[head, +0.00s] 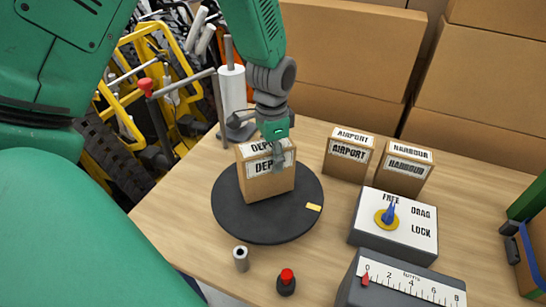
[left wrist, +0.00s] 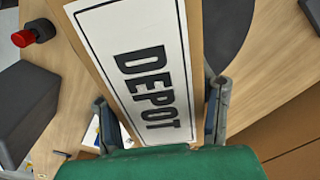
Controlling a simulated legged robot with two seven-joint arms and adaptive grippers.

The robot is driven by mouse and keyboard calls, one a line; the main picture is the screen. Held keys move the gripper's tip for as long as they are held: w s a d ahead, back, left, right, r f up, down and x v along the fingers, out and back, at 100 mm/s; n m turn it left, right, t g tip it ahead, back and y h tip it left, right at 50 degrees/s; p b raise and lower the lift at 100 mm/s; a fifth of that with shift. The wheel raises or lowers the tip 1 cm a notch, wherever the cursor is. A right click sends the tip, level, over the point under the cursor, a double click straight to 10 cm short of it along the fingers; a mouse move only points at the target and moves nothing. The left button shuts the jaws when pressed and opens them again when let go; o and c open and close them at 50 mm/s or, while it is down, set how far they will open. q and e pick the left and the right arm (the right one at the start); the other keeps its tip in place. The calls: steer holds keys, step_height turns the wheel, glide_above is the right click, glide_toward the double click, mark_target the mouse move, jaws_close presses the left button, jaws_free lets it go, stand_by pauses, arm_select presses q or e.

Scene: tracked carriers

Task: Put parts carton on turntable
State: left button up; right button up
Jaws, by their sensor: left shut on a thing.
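The brown carton with white DEPOT labels (head: 265,180) is upright over the black round turntable (head: 250,226), near its middle. I cannot tell whether its base touches the disc. My left gripper (head: 276,152) comes down from above and is shut on this carton, with a finger over its labelled face. In the left wrist view, the DEPOT label (left wrist: 150,75) lies between the two grey fingers (left wrist: 160,98), and part of the dark turntable (left wrist: 228,35) shows beside it. My right gripper is not seen.
AIRPORT (head: 346,166) and HARBOUR (head: 400,180) cartons stand right of the turntable. In front are a FREE/DRAG/LOCK box (head: 370,233) with its blue pointer toward FREE, a turns gauge (head: 405,290), a red-topped knob (head: 287,282) and a small cylinder (head: 241,260). Large boxes stand behind.

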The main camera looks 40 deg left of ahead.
arm_select(q)
steer(key=shift+w+d+f, duration=0.1)
steer(key=shift+d+f, duration=0.05)
steer(key=shift+f, duration=0.25)
steer(key=o, duration=1.6)
step_height(320, 180, up, 12)
steer(key=shift+r, duration=0.1)
